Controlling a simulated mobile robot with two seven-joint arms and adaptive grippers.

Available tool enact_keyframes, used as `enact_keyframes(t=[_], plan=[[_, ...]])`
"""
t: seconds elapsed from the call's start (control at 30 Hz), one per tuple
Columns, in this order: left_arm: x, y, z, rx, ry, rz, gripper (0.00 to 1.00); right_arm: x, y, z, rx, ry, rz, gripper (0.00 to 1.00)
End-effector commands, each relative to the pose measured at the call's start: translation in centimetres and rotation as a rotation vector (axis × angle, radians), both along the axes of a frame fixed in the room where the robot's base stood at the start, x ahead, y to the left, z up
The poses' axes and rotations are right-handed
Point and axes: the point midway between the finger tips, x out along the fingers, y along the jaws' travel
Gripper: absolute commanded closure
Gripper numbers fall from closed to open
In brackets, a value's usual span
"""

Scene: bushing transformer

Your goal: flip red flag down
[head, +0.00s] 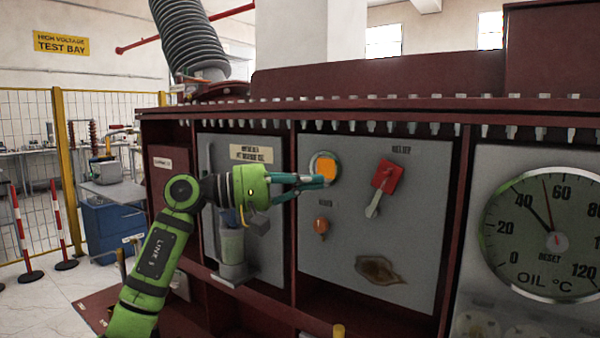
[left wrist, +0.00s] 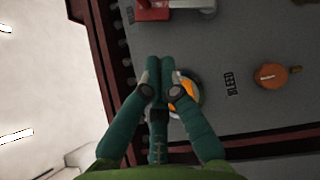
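The red flag (head: 387,174) is on the grey panel under the "RELIEF" label, tilted, with a pale lever (head: 373,204) hanging below it. In the left wrist view the red flag (left wrist: 152,10) is cut off by the top edge, beside a pale part. My left gripper (head: 322,181) is in front of the panel, left of the flag and apart from it, by the round orange window (head: 327,168). In the left wrist view my left gripper (left wrist: 161,64) has its fingertips together, with nothing seen between them; it partly covers the orange window (left wrist: 192,88). My right gripper is not in view.
An orange knob (head: 321,226) sits below the window, next to the "BLEED" label in the wrist view. A brown stain (head: 379,270) marks the lower panel. A large oil temperature gauge (head: 545,235) stands at right. Red frame posts (head: 293,215) border the panels.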

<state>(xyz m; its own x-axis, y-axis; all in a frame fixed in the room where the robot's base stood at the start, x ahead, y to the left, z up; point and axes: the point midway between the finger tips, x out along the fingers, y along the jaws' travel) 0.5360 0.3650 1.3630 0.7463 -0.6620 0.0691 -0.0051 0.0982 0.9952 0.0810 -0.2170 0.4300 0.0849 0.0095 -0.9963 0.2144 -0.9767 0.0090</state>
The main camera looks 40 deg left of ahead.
Motion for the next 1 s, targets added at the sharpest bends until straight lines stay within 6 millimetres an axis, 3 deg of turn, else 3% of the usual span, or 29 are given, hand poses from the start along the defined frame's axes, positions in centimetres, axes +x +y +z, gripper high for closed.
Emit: enact_keyframes(t=[0.03, 0.23, 0.5, 1.0], plan=[[0.8, -0.9, 0.8, -0.002, -0.001, -0.004, 1.0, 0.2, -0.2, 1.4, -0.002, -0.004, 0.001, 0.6], [4.0, -3.7, 1.1, -0.001, 0.0, -0.004, 1.0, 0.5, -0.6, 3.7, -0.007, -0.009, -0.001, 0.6], [4.2, -7.0, 1.0, 0.001, 0.0, -0.001, 1.0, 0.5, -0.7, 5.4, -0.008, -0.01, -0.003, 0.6], [4.2, -7.6, 0.8, 0.002, -0.001, 0.0, 1.0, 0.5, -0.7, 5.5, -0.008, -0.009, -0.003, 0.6]])
